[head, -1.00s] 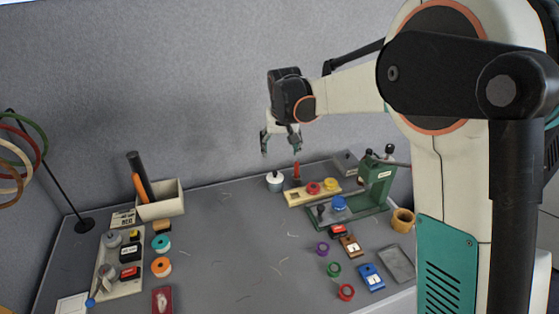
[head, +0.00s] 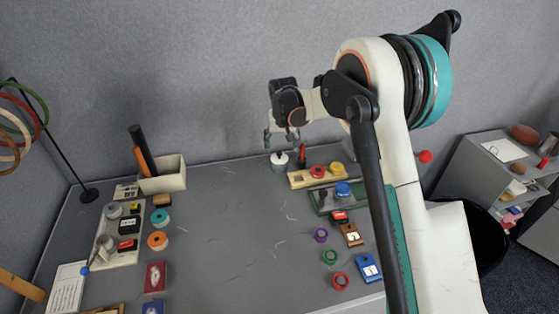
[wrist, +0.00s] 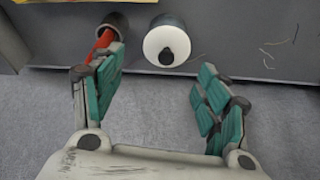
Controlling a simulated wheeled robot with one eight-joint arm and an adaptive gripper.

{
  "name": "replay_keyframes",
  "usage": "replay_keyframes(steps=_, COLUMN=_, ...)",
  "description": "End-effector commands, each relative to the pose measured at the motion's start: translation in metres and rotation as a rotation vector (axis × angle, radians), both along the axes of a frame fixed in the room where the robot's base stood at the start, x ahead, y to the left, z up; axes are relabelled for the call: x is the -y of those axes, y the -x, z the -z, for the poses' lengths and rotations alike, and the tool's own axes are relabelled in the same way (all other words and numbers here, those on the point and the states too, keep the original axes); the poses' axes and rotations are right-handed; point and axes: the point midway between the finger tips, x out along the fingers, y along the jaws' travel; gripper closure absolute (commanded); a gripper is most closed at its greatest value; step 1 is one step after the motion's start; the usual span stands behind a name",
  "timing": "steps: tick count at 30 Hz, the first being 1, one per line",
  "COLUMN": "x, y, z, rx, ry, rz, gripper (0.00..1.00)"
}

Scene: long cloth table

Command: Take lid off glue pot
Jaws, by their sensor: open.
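The glue pot (head: 279,164) is a small pale pot near the back of the table. In the wrist view its round white top (wrist: 158,44) shows with a black knob on it, so the lid appears to be on. My gripper (head: 281,143) is open and empty, just above the pot in the head view. In the wrist view its teal-padded fingers (wrist: 160,70) are spread wide, with the white top beyond their tips and between their lines. I see no contact with the pot. The gripper partly overlaps the pot's top in the head view.
A red stick (wrist: 104,42) in a dark holder stands close left of the pot in the wrist view, near one finger. A wooden rack (head: 300,180) with coloured pieces lies right of the pot. The grey wall is close behind. The table's middle is mostly clear.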

Motion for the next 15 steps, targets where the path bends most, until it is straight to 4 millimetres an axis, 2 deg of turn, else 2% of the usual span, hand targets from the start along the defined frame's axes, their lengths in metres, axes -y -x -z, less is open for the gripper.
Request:
replay_keyframes(steps=5, x=-0.002, y=-0.001, z=0.009, rx=0.0, ry=0.0, rz=0.0, gripper=0.32)
replay_keyframes(steps=15, x=-0.008, y=-0.007, z=0.053, rx=0.0, ry=0.0, rz=0.0, gripper=0.32)
